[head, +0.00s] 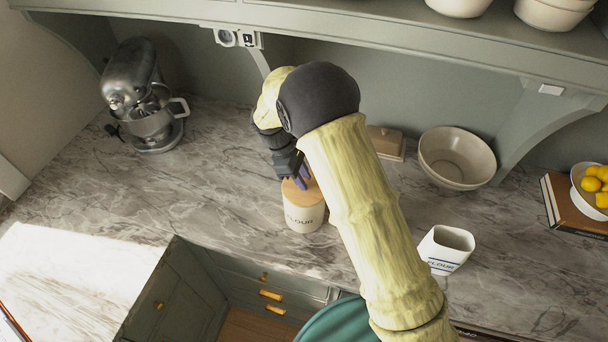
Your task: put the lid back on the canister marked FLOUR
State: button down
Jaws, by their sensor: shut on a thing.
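A round cream canister marked FLOUR (304,219) stands upright on the marble counter. A round wooden lid (298,196) is at its top, lined up with the rim. I cannot tell whether it is fully seated. My gripper (298,182) points down from above and is shut on the lid, seemingly by its top; my arm hides part of the grasp.
A stand mixer (143,103) is at back left. A shelf (400,42) overhangs the counter. The counter (205,190) left of the canister is clear.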

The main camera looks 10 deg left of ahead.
jog(key=shift+s, duration=0.15)
jog(key=shift+w+f, duration=0.2)
jog(key=shift+w, duration=0.15)
dwell(0.4)
jog(key=shift+s, duration=0.1)
dwell(0.9)
jog(key=c, duration=0.6)
grip_release()
jog(key=shift+c, duration=0.2)
jog(key=shift+r+p, duration=2.8)
jog(key=shift+r, duration=0.75)
